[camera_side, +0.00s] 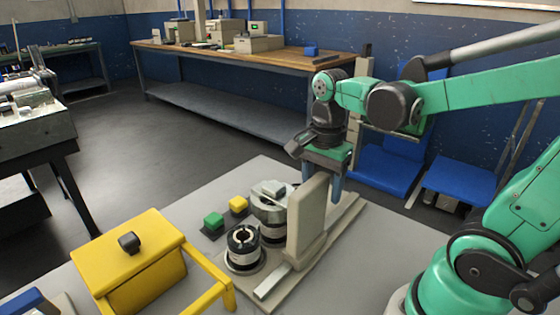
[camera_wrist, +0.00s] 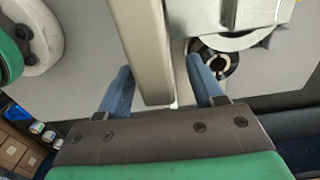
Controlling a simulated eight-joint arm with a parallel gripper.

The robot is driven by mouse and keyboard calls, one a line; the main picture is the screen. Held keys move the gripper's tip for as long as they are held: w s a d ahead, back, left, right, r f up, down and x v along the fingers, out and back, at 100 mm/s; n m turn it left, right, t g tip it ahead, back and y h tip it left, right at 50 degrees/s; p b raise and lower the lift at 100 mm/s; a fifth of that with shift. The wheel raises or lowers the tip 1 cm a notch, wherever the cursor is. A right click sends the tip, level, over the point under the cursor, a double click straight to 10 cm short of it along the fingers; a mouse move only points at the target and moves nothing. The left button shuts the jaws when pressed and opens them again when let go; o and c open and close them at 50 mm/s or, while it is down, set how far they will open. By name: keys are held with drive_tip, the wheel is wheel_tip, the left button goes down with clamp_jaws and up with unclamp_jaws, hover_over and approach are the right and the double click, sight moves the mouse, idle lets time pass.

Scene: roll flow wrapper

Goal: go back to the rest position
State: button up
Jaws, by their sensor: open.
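My gripper (camera_side: 336,190) hangs with blue fingers pointing down, just right of the top of an upright beige plate (camera_side: 306,225) in the side view. In the wrist view my gripper (camera_wrist: 159,64) is open, and the beige plate (camera_wrist: 150,50) appears between its two blue fingers. I cannot tell whether the fingers straddle the plate or are only behind it. Nothing is seen held. A black roll with a pale ring (camera_side: 243,248) stands left of the plate, with a grey metal roller unit (camera_side: 270,208) behind it. The fingertips are partly hidden in the side view.
A yellow box (camera_side: 130,262) with a black knob stands front left. The grey tabletop (camera_side: 350,280) is clear at front right. A workbench (camera_side: 240,55) stands behind.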

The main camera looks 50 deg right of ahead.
drive_tip(key=shift+d, duration=1.45)
